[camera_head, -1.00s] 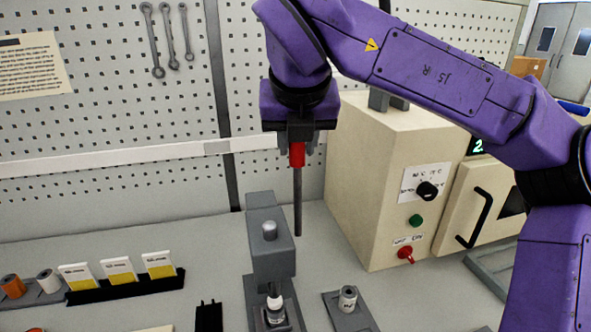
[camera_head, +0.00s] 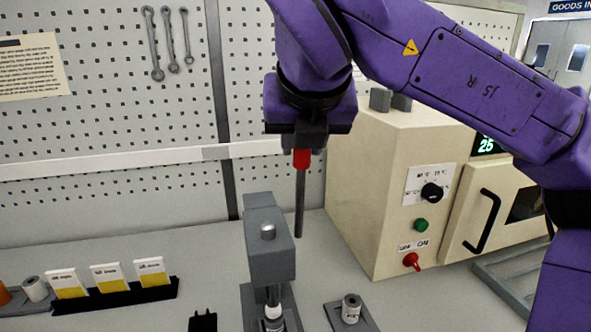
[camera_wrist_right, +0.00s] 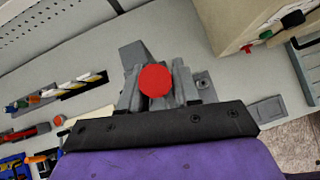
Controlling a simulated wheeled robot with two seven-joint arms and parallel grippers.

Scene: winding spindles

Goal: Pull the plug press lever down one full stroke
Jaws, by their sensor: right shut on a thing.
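The grey plug press (camera_head: 268,240) stands on the bench, with a small white-topped part (camera_head: 273,312) under its ram. Its lever (camera_head: 300,200) is a dark rod with a red grip (camera_head: 302,158), standing close to upright at the press's right side. My right gripper (camera_head: 302,150) is above the press and shut on the red grip. In the right wrist view the round red grip end (camera_wrist_right: 155,80) sits between the two grey fingers, with the press (camera_wrist_right: 135,55) partly hidden behind. My left gripper is in neither view.
A beige oven (camera_head: 390,190) with a dial and red switch stands right of the press. A small holder with a metal cylinder (camera_head: 350,308) is at the press's front right. A black rack of yellow-white cards (camera_head: 110,280) lies left. A pegboard (camera_head: 110,120) is behind.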

